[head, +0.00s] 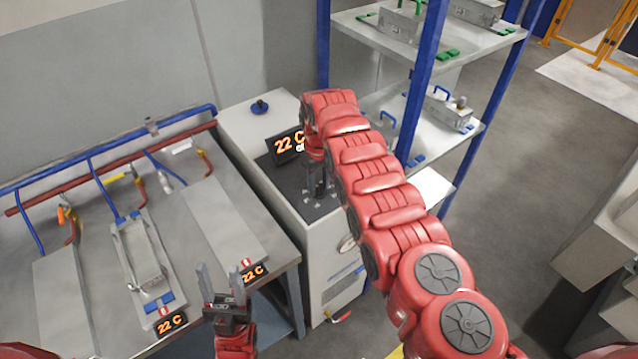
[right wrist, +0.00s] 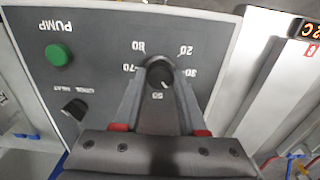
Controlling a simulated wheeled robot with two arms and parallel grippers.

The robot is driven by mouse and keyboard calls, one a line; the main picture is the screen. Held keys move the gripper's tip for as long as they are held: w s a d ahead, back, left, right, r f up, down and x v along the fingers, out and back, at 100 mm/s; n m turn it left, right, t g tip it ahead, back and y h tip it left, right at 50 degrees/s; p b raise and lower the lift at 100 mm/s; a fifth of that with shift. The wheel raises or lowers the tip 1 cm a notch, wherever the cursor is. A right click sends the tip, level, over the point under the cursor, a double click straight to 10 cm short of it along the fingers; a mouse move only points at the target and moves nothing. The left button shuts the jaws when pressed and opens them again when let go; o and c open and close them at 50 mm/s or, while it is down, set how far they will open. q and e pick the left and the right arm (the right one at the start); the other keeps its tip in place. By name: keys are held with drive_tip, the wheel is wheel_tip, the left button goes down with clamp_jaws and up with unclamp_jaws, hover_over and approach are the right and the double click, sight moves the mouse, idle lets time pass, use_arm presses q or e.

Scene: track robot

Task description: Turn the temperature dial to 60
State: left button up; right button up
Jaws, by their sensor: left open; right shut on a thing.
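The round black temperature dial (right wrist: 160,72) sits on a dark control panel (right wrist: 100,30). In the right wrist view its scale appears upside down, with 20, 30, 70 and 80 readable; my fingers cover parts of it. I cannot read the dial's setting for certain. My right gripper (right wrist: 160,88) is shut on the dial, one finger on each side. In the head view the right gripper (head: 318,190) points down onto the panel and hides the dial. A display (head: 290,144) behind it reads 22 C. My left gripper (head: 222,272) is open and empty near the bench's front edge.
The panel also has a green PUMP button (right wrist: 57,54) and a smaller black knob (right wrist: 75,108). A bench (head: 205,160) with hoses and metal plates stands left of the white cabinet (head: 235,120). A blue-framed shelf (head: 420,100) stands behind my right arm.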

clamp_jaws()
drive_tip(key=shift+f, duration=0.1)
